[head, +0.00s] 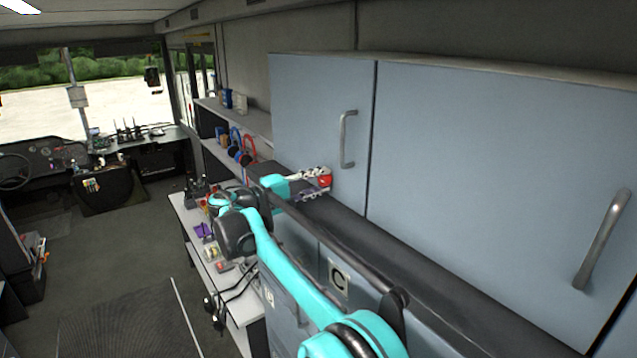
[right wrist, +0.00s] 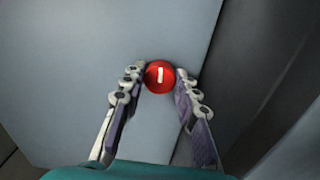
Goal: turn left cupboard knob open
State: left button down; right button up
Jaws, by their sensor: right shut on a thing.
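The red cupboard knob (head: 325,181) sits low on the left grey-blue cupboard door (head: 315,120). In the right wrist view the red knob (right wrist: 160,75) is round, with a short white bar that stands almost upright. My right gripper (head: 318,183) reaches it from the left in the head view. In the right wrist view the fingers of my right gripper (right wrist: 159,80) are shut on the knob, one on each side. The left door lies flush with its neighbour. My left gripper is not in view.
The left door has a metal handle (head: 347,139) above the knob. The right cupboard door (head: 500,170) has a larger handle (head: 603,239). A dark ledge (head: 400,240) runs below the doors. Shelves (head: 240,115) with headsets stand further left. The floor (head: 120,270) at left is mostly clear.

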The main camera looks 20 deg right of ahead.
jog(key=shift+m, duration=0.5)
jog(key=o, duration=1.2)
jog(key=shift+c, duration=0.2)
jog(key=v, duration=1.2)
